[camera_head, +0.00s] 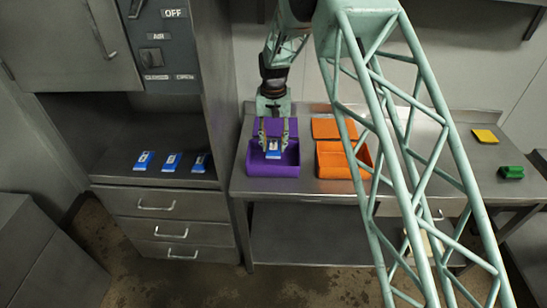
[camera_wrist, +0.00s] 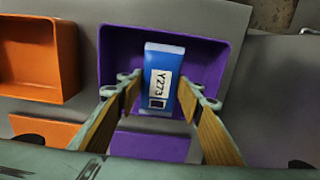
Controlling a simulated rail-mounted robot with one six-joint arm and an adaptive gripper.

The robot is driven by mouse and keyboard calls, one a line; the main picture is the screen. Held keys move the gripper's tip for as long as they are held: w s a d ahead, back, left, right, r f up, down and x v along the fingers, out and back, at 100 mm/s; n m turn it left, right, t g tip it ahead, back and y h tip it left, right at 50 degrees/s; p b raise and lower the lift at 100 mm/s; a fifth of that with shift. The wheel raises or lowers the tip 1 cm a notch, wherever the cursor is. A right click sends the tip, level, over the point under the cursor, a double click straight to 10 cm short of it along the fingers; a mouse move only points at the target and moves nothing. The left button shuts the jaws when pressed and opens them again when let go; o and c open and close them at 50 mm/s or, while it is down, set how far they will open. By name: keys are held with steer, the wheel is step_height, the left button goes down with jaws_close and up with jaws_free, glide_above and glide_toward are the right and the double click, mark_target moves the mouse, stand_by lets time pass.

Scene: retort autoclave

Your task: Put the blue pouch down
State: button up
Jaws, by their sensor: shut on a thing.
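A blue pouch (camera_head: 273,151) with a white label is held in my gripper (camera_head: 273,140), which is shut on it. The gripper is over the open purple box (camera_head: 272,170), and the pouch is above or inside the box opening. I cannot tell whether the pouch touches the box floor. The purple box also shows behind the pouch in the wrist view (camera_wrist: 214,50).
An open orange box (camera_head: 332,172) stands to the right on the steel table (camera_head: 425,165). Several blue pouches (camera_head: 171,162) lie on the left shelf. A yellow item (camera_head: 485,136) and a green item (camera_head: 511,172) lie at the right. The middle-right tabletop is mostly clear.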

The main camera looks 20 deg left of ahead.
mark_target(274, 162)
steer(key=shift+f, duration=1.3)
steer(key=shift+f, duration=0.1)
steer(key=shift+f, duration=1.8)
steer(key=shift+f, duration=0.15)
steer(key=o, duration=0.9)
steer(key=shift+r, duration=6.15)
